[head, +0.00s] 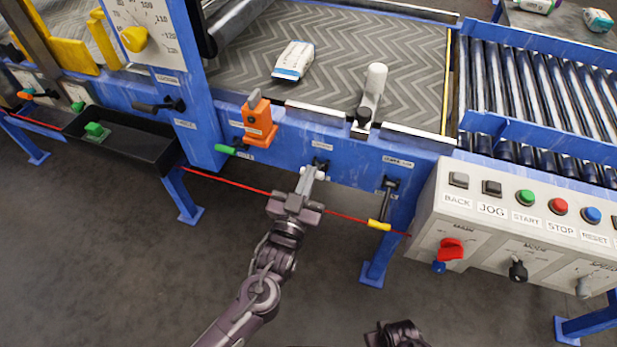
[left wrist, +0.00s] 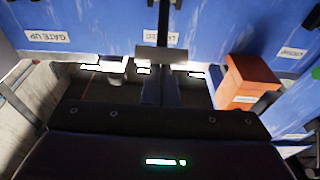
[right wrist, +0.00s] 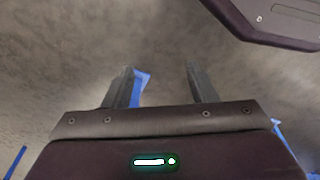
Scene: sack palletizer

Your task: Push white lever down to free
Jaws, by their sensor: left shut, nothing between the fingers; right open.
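The white lever (head: 322,175) has a dark stem on the blue front rail and a pale grip at its end. In the left wrist view its pale crosswise grip (left wrist: 176,53) is just beyond the fingers. My left gripper (head: 309,175) is shut and empty, its fingertips at the grip; whether they touch it I cannot tell. The fingertips partly hide the lever. A label above its stem is too small to read surely. My right gripper (right wrist: 162,85) is open and empty over the grey floor, low in the head view.
An orange block (head: 259,122) with a grey handle is left of the lever. A yellow-tipped lever (head: 381,222) hangs at right under the GATE UP label. A larger white handle (head: 374,85) stands at the belt edge. The control box (head: 437,205) stands farther right.

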